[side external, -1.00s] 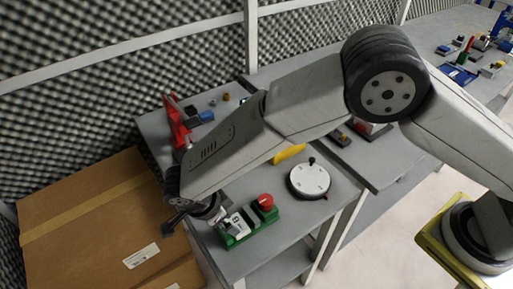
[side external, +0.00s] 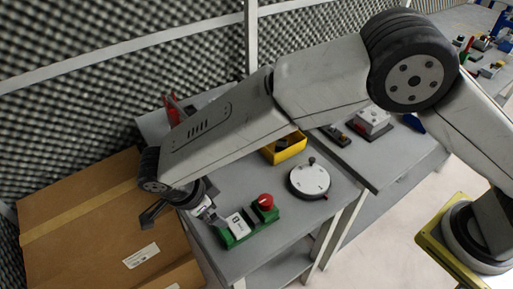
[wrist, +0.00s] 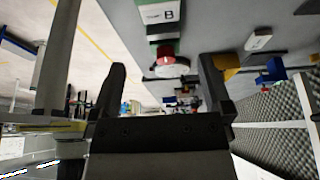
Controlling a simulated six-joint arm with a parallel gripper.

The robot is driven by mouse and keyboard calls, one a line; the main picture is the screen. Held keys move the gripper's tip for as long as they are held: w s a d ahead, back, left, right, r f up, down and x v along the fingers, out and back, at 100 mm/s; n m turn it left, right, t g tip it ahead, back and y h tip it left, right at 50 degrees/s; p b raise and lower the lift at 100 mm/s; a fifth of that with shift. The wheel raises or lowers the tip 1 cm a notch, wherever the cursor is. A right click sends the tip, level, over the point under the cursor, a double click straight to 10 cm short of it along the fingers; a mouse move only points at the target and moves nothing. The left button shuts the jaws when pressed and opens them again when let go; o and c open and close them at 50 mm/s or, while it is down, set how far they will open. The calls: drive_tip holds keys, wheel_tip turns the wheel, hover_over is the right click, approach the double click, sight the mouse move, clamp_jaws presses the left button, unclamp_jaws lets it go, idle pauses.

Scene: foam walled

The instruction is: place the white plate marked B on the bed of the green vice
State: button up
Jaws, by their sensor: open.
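The green vice (side external: 262,216) with a red knob (side external: 264,200) stands at the near edge of the grey table. The white plate marked B (side external: 237,224) lies on the vice's bed and looks flat. In the wrist view the plate (wrist: 158,14) shows at the top with its B readable, and green vice parts (wrist: 163,48) show beside it. My gripper (side external: 150,214) is open and empty, to the left of the vice and apart from the plate. Its two spread fingers (wrist: 164,68) show in the wrist view with nothing held between them.
A round white dial-like device (side external: 310,180) stands right of the vice, with a yellow bin (side external: 285,152) behind it. A red object (side external: 171,108) is partly hidden by my arm. A large cardboard box (side external: 85,225) stands left of the table. Foam walls stand behind.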

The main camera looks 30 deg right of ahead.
drive_tip(key=w+d+r+n+y, duration=0.15)
drive_tip(key=d+n, duration=0.25)
drive_tip(key=d, duration=0.5)
drive_tip(key=d+r+n+y, duration=0.25)
drive_tip(key=d+n, duration=0.25)
drive_tip(key=d, duration=0.5)
drive_tip(key=s+d+r+n+t, duration=0.1)
drive_tip(key=s+d+n, duration=0.3)
drive_tip(key=d, duration=0.3)
drive_tip(key=s+d+n+t, duration=0.1)
drive_tip(key=s+d+n, duration=0.4)
drive_tip(key=d, duration=0.3)
drive_tip(key=shift+s+d+r+t, duration=0.2)
drive_tip(key=shift+d+r+t, duration=0.1)
drive_tip(key=shift+r, duration=0.1)
